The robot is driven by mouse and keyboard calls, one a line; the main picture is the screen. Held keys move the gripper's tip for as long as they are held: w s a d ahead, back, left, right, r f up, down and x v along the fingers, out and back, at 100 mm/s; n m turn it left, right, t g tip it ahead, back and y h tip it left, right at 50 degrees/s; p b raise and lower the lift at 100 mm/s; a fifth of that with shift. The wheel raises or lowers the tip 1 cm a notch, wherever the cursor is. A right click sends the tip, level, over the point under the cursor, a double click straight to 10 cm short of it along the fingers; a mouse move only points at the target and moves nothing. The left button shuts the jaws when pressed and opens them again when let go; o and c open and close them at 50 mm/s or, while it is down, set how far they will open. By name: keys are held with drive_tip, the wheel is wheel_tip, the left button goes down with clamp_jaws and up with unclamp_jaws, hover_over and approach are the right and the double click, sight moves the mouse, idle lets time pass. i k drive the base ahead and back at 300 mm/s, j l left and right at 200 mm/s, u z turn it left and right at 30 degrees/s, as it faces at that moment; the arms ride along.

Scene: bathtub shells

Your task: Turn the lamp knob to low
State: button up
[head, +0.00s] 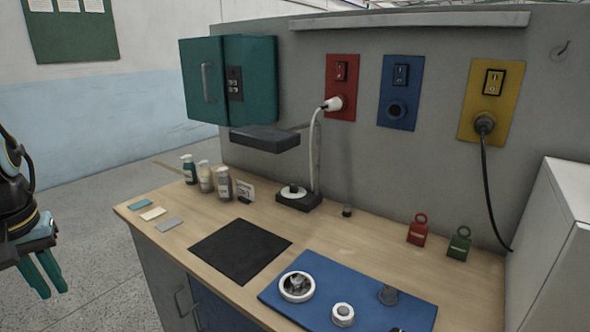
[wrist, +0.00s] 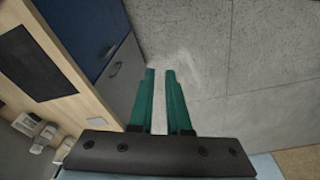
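A black base with a white knob-like round part (head: 293,190) on top stands at the back of the wooden counter (head: 375,250) in the head view. I take it to be the lamp's base; its markings are too small to read. A flat dark box-shaped head (head: 265,138) hangs above and left of it. A white cord runs up from beside the base to a white plug (head: 333,103) at the red wall plate. My gripper (head: 45,275) is at the far left, off the counter and well away from the base. Its teal fingers (wrist: 160,72) are apart and empty, over bare floor.
Several bottles (head: 207,178) stand left of the base. A black mat (head: 240,250) and a blue mat (head: 420,312) with metal parts lie in front. Red (head: 418,232) and green (head: 459,244) padlock-like blocks stand right. A teal cabinet (head: 250,80) hangs at back left.

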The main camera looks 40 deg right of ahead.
sight(294, 189)
drive_tip(key=z, duration=1.35)
drive_tip(key=i+j, duration=0.2)
drive_tip(key=j, duration=0.15)
drive_tip(key=i+j+z, duration=0.1)
drive_tip(key=i+j, duration=0.35)
drive_tip(key=j, duration=0.25)
drive_tip(key=i+j+z, duration=0.1)
drive_tip(key=j, duration=0.3)
drive_tip(key=i+j, duration=0.1)
drive_tip(key=j, duration=0.4)
drive_tip(key=i+l, duration=0.1)
drive_tip(key=l, duration=0.15)
